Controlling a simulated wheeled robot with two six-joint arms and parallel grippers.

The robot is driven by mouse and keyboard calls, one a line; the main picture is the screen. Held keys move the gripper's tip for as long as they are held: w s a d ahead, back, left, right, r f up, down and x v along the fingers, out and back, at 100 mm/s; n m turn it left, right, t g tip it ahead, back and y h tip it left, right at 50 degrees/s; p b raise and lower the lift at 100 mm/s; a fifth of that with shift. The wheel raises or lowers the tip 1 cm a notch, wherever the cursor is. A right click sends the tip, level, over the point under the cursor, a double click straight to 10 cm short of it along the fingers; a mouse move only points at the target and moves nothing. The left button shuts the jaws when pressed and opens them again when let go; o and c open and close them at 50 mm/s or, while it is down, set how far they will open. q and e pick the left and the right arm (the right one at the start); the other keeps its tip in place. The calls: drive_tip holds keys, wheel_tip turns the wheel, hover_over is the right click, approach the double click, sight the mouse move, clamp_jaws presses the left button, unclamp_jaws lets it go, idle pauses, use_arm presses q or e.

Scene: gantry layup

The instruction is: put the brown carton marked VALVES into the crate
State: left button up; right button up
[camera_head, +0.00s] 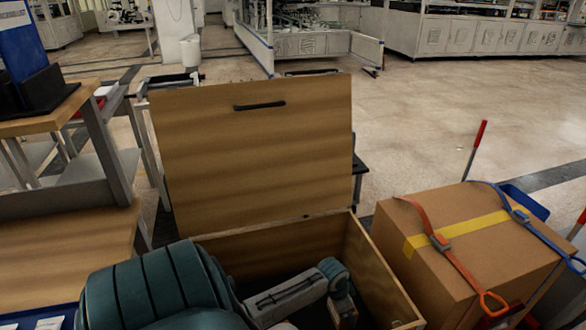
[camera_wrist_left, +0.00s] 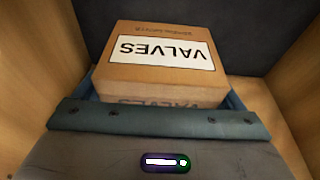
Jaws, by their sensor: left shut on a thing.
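The brown carton marked VALVES (camera_wrist_left: 158,68) shows in the left wrist view, its white label upside down in the picture. My left gripper (camera_wrist_left: 162,92) is shut on it, with a dark finger along each side. The wooden crate (camera_head: 378,268) stands open in the head view, its lid (camera_head: 255,150) raised at the back. My left arm reaches down into the crate. Wooden walls (camera_wrist_left: 35,65) flank the carton in the wrist view, with a dark surface beyond it. I cannot tell whether the carton touches the crate's floor. My right gripper is in neither view.
A large cardboard box (camera_head: 450,245) with yellow tape and red and blue straps stands close to the crate's right. A wooden workbench (camera_head: 60,245) stands at the left. Open floor (camera_head: 430,130) lies behind the crate.

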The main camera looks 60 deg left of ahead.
sight(335, 309)
use_arm(q)
drive_tip(key=shift+s+d+f, duration=0.15)
drive_tip(key=shift+d+f, duration=0.35)
drive_tip(key=shift+f, duration=0.35)
drive_tip(key=f+b, duration=0.1)
drive_tip(key=f, duration=0.3)
drive_tip(key=shift+a, duration=0.2)
drive_tip(key=shift+f+b, duration=0.35)
drive_tip(key=shift+f, duration=1.8)
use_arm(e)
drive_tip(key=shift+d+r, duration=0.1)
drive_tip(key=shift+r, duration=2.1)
use_arm(q)
drive_tip(key=shift+f, duration=0.15)
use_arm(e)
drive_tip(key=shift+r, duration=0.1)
use_arm(q)
drive_tip(key=o, duration=0.9)
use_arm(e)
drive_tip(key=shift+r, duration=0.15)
